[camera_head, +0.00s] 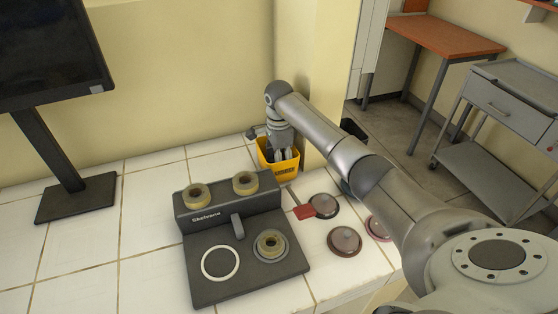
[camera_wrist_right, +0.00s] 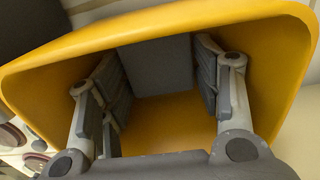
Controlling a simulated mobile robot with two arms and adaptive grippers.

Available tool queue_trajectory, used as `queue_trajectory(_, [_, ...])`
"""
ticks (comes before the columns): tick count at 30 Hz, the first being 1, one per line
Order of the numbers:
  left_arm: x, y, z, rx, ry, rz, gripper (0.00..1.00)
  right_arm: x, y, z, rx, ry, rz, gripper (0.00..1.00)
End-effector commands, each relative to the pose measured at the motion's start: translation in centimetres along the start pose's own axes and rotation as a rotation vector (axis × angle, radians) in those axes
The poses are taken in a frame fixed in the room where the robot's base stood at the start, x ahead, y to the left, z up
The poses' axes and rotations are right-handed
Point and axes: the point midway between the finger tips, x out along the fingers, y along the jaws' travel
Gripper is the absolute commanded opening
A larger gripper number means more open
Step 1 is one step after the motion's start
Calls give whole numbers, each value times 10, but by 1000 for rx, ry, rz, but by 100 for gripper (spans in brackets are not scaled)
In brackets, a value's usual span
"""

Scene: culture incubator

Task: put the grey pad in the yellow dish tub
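The yellow dish tub (camera_head: 281,172) stands on the white tiled bench against the wall, beside the wall corner. It also fills much of the right wrist view (camera_wrist_right: 262,62). My right gripper (camera_head: 282,153) reaches down into the tub from above. In the right wrist view the grey pad (camera_wrist_right: 158,68) spans the space between the two fingertips (camera_wrist_right: 160,80), inside the tub's walls. The fingers appear to press on its two side edges. Yellow tub surface shows below the pad; I cannot tell whether the pad touches it. My left gripper is not in view.
A dark device (camera_head: 247,285) with round holders stands in front of the tub. Round dark-lidded items (camera_head: 344,241) and a red piece (camera_head: 304,212) lie to its right. A monitor (camera_head: 50,50) stands at left. The tiles between monitor and device are clear.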

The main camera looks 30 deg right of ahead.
Motion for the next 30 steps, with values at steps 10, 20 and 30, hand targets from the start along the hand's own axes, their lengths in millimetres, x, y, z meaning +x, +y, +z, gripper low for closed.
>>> queue_trajectory(10, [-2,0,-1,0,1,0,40,-3,0,0,0,-1,0,62])
queue_trajectory(20, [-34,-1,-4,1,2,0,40,-48,-1,-1,0,1,-2,62])
queue_trajectory(30, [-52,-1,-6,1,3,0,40,-77,0,0,0,1,0,62])
